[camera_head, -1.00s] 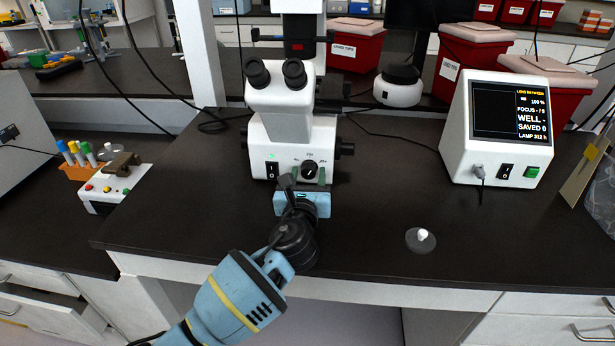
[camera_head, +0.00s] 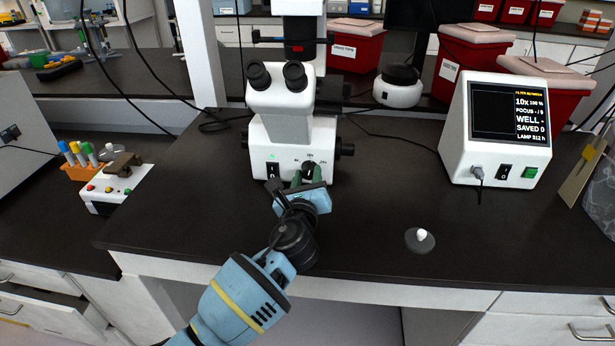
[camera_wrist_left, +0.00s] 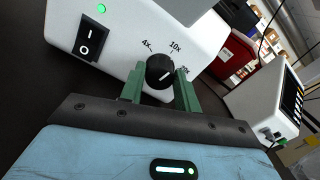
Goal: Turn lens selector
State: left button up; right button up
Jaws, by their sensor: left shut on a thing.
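The lens selector is a round black knob (camera_wrist_left: 160,72) with a white mark, on the front of the white microscope base (camera_head: 262,160). Labels 4x, 10x and 20x are printed around it in the left wrist view. My left gripper (camera_head: 308,178) reaches the knob from the front, with its green fingers on either side. In the left wrist view the gripper (camera_wrist_left: 161,85) is shut on the knob. In the head view the fingers partly hide the knob. The screen (camera_head: 509,112) reads 10x. My right gripper is not in view.
A black and white rocker switch (camera_head: 273,170) is left of the knob. The white monitor box (camera_head: 463,140) stands to the right. A small grey disc with a white peg (camera_head: 420,240) lies near the table's front edge. Cables run behind the microscope.

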pick_arm(q)
jog(key=shift+n, duration=1.1)
jog(key=o, duration=1)
jog(key=shift+s, duration=0.15)
jog(key=shift+s+a+p, duration=0.15)
jog(key=shift+s+p, duration=0.35)
jog(key=shift+s, duration=3.3)
